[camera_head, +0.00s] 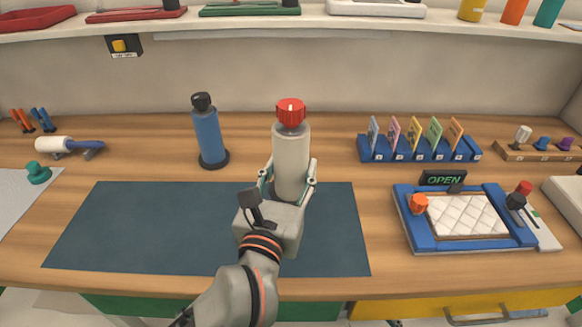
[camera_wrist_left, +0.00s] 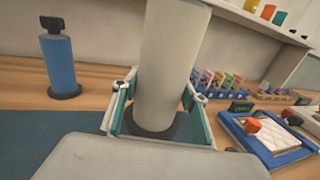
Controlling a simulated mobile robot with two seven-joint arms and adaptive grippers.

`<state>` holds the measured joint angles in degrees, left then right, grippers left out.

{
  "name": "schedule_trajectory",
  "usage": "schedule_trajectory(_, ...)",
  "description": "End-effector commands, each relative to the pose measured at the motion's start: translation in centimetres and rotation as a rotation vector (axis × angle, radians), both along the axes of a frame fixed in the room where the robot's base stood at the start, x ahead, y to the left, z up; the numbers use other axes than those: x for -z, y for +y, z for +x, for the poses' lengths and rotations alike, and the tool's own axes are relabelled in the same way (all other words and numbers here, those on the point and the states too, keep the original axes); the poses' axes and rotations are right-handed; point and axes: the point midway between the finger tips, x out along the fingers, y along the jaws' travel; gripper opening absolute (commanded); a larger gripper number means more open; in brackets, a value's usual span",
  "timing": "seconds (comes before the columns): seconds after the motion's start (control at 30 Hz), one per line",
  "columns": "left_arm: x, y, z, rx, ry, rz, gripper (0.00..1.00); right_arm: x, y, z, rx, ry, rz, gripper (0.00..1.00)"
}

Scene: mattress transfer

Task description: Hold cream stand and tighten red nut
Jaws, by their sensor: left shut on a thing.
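The cream stand (camera_head: 291,160) stands upright on the bench, at the far edge of the dark mat. The red nut (camera_head: 290,112) sits on top of it with a dark mark on its face. My left gripper (camera_head: 288,182) is shut around the lower part of the stand, one finger on each side. In the left wrist view the stand (camera_wrist_left: 168,70) fills the middle between the fingers of my left gripper (camera_wrist_left: 157,112), and its dark base shows below. The nut is outside that view. My right gripper is not in view.
A blue bottle-like stand (camera_head: 209,135) is left of the cream stand. The dark mat (camera_head: 130,230) is mostly bare. A blue card rack (camera_head: 420,154) and a blue tray (camera_head: 405,232) holding a quilted pad are at right. A shelf (camera_head: 240,27) runs above the back.

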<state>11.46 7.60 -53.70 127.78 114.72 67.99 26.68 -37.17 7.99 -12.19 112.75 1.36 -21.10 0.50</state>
Motion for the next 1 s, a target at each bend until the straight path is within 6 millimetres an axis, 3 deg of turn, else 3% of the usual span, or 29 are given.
schedule_trajectory(1.0, 2.2, 0.0, 0.0, 0.000, -0.007, -0.002, 0.00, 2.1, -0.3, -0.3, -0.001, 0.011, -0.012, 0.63)
